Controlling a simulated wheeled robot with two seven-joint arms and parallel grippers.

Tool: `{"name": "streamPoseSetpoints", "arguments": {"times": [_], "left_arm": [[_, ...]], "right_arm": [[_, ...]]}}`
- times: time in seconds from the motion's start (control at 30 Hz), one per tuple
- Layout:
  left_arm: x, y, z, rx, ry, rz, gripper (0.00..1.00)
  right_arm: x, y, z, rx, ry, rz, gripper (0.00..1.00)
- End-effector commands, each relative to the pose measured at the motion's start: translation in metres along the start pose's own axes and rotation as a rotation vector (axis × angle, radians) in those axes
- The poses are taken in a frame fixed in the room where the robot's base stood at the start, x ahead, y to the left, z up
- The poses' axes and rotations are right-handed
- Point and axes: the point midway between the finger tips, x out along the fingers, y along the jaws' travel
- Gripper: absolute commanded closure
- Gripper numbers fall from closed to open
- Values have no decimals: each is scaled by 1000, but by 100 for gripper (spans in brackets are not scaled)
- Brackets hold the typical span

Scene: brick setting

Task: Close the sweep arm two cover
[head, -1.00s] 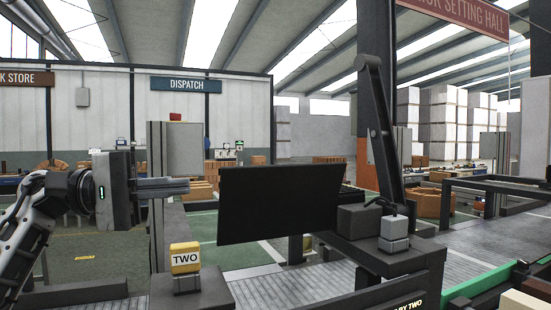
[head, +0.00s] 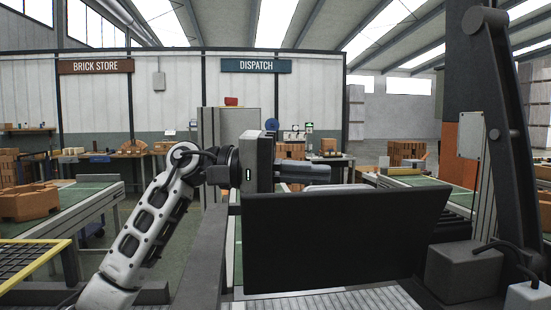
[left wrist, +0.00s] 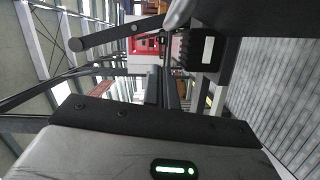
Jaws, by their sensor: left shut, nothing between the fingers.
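A flat black panel (head: 345,242), which looks like the sweep arm two cover, stands raised and slightly tilted in the middle of the head view. No label shows on it. My left gripper (head: 318,172) comes in from the left with its fingers pointing right, shut and empty. Its fingers show just above the panel's top edge; I cannot tell whether they touch it. The left wrist view shows my gripper's housing with a green light (left wrist: 175,169). My right gripper is not in view.
A tall black jointed arm (head: 503,130) and a grey box (head: 470,270) stand right of the panel. A dark post (head: 209,265) rises at its left. A slatted grey bed (head: 345,301) lies below. Benches with bricks (head: 28,203) stand further left.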

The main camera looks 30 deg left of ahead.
Motion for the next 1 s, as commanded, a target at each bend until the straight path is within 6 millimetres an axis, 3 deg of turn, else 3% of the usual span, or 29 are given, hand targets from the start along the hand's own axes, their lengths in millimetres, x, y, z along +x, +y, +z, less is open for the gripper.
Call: {"name": "streamPoseSetpoints", "arguments": {"times": [0.1,0.3,1.0], "left_arm": [[2,0,19,1,-1,-2,100],[5,0,34,0,1,-2,100],[12,1,44,51,-8,-11,100]], "right_arm": [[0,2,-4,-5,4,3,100],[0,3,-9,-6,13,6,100],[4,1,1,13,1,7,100]]}}
